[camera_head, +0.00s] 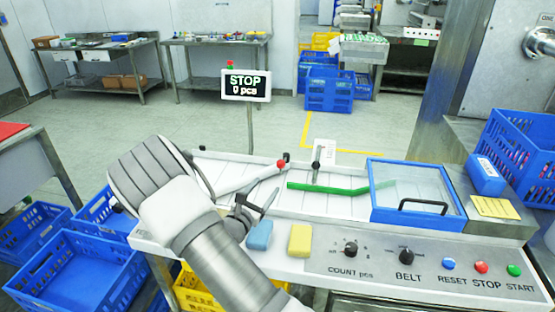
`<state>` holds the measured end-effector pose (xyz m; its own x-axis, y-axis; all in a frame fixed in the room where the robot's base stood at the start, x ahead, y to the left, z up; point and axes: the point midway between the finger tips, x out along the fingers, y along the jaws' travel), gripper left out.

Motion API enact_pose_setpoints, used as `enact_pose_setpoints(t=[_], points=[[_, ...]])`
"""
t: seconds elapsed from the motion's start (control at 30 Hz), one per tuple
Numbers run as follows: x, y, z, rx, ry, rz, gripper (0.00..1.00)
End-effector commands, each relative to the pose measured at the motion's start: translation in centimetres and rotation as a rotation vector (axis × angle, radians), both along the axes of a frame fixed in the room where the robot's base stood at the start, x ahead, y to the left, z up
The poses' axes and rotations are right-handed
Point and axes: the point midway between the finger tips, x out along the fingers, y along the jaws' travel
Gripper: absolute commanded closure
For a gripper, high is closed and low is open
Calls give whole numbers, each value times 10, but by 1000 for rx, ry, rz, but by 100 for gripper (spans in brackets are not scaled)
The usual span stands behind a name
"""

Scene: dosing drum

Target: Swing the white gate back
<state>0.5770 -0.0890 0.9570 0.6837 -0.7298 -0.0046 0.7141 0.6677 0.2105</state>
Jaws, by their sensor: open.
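My gripper (258,205) is open over the left part of the table, just nearer the camera than the gate. I see nothing between its fingers. Whether a finger touches the gate I cannot tell.
A green bar (327,188) lies right of the gate, running to a blue-framed clear cover (417,220). A dark-knobbed post (317,160) stands behind it. Blue (260,235) and yellow (300,240) blocks sit at the front edge. A sign (246,85) reads STOP, 0 pcs.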

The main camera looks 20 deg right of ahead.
Motion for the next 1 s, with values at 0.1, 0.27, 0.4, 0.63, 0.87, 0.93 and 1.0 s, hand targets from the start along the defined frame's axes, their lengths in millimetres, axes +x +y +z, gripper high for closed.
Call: enact_pose_setpoints(t=[0.1, 0.27, 0.4, 0.63, 0.87, 0.93, 1.0], points=[[5, 2, -6, -19, 11, 25, 31], [17, -10, -5, -19, 11, 25, 31], [36, -31, -5, -19, 9, 23, 31], [72, -67, -5, -19, 10, 22, 31], [104, -99, -5, -17, 10, 23, 31], [111, -106, -6, -18, 10, 24, 31], [117, -112, -6, -17, 11, 25, 31]])
